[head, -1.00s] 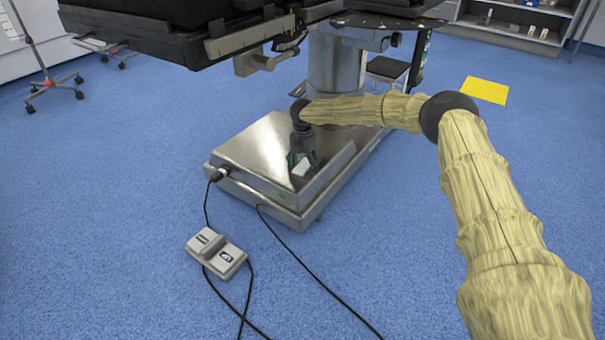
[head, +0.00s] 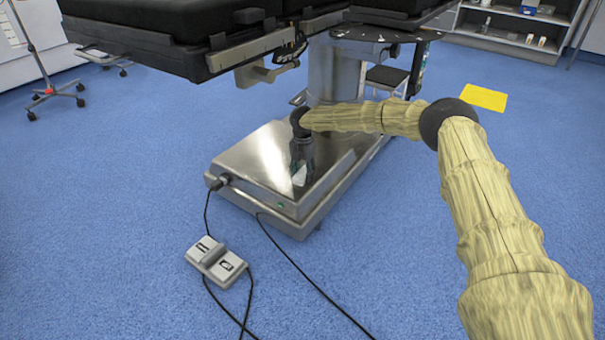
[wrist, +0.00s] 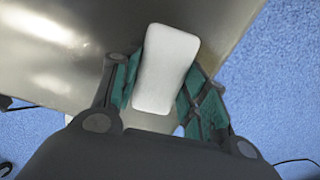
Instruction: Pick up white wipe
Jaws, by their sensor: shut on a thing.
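The white wipe (wrist: 165,68) is a white rounded block between the two teal-padded fingers of my gripper (wrist: 160,88) in the wrist view. My gripper is shut on it. In the head view my gripper (head: 299,175) points down over the shiny metal base (head: 255,160) of the operating table, and the white wipe (head: 300,176) shows small at its tip. Whether the wipe touches the metal base or is just above it, I cannot tell.
The black-padded operating table top (head: 150,25) overhangs the base at the upper left. A grey foot pedal (head: 217,262) with black cables lies on the blue floor in front. A yellow sheet (head: 484,97) lies at the right.

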